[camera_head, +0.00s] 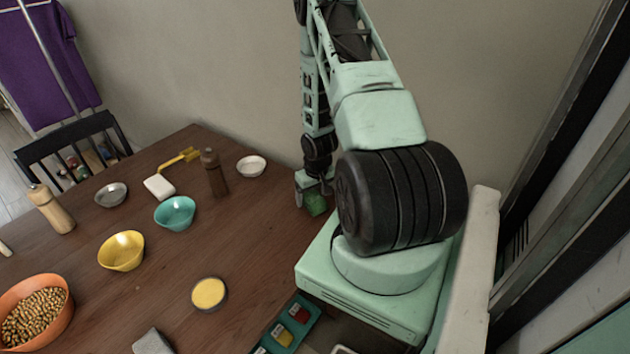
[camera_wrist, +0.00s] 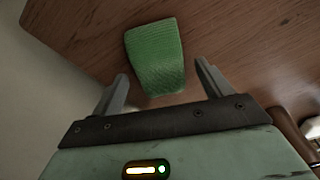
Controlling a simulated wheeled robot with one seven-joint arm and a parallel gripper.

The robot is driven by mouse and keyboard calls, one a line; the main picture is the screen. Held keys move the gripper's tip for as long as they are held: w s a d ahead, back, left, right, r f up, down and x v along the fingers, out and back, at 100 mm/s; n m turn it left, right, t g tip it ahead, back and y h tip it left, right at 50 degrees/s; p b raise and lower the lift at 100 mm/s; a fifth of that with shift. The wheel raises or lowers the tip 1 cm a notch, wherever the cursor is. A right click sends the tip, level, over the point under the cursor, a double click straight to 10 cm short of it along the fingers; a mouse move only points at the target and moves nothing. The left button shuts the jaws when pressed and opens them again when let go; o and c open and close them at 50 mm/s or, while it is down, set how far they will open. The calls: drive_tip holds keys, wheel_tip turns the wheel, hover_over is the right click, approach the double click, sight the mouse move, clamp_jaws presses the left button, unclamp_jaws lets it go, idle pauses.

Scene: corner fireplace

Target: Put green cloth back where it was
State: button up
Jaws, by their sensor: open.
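The green cloth (camera_wrist: 155,58) lies on the brown wooden table near its edge by the wall, looking like a ribbed, folded block. In the head view the cloth (camera_head: 315,204) shows just below my gripper (camera_head: 314,184), partly hidden by it. In the wrist view my gripper (camera_wrist: 160,88) is open, with a finger on each side of the cloth's near end. The cloth extends beyond the fingertips. I cannot tell whether either finger touches it.
On the table (camera_head: 165,290) stand a white bowl (camera_head: 251,166), a brown bottle (camera_head: 214,173), a teal bowl (camera_head: 175,213), a yellow bowl (camera_head: 121,251) and an orange bowl of nuts (camera_head: 36,312). The wall is close behind my gripper. The table's middle has free room.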

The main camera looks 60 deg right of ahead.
sight(316, 200)
wheel_tip(316, 200, up, 11)
drive_tip(key=s+b, duration=0.1)
drive_tip(key=shift+s+a, duration=0.2)
drive_tip(key=shift+a, duration=0.25)
drive_tip(key=w+a+r+n, duration=0.2)
drive_tip(key=w+a+r, duration=0.15)
drive_tip(key=a, duration=0.25)
drive_tip(key=w+a+r+n, duration=0.1)
drive_tip(key=w+a+r, duration=0.25)
drive_tip(key=a, duration=0.35)
drive_tip(key=a+r+n+y, duration=0.1)
drive_tip(key=a+r+n, duration=0.15)
drive_tip(key=a, duration=0.65)
drive_tip(key=a+r+n, duration=0.2)
drive_tip(key=a+r, duration=0.1)
drive_tip(key=a, duration=0.5)
drive_tip(key=s+a+r+n, duration=0.3)
drive_tip(key=s+a, duration=0.5)
drive_tip(key=a, duration=0.1)
drive_tip(key=s+a+r+n+g, duration=0.1)
drive_tip(key=s+a+r+n, duration=0.2)
drive_tip(key=s+a, duration=0.5)
drive_tip(key=shift+s+a+r+g, duration=0.3)
drive_tip(key=shift+s+a+r, duration=0.15)
drive_tip(key=shift+r, duration=0.2)
